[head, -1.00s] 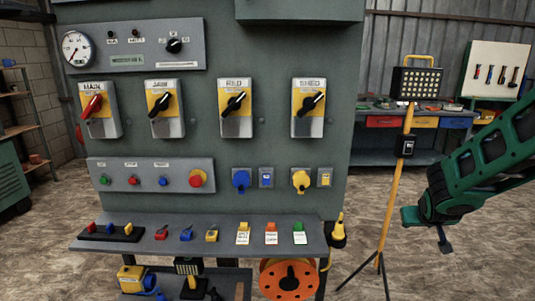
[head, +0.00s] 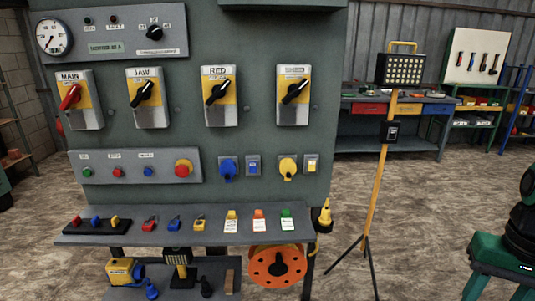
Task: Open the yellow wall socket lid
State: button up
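The yellow wall socket (head: 288,168) is on the lower right of the grey-green panel, in the head view. Its round yellow lid looks closed, though it is small in the picture. My gripper (head: 500,291) is at the lower right corner, well to the right of the socket and apart from everything.
A blue socket (head: 228,169) is left of the yellow one. A shelf (head: 180,234) with tags and padlocks juts out below. A work lamp on a yellow tripod (head: 379,180) stands between the panel and my arm. An orange cable reel (head: 277,267) hangs under the shelf.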

aim_at(288, 168)
jog(key=z, duration=0.1)
jog(key=k, duration=1.05)
jog(key=u, duration=0.65)
jog(key=i, duration=1)
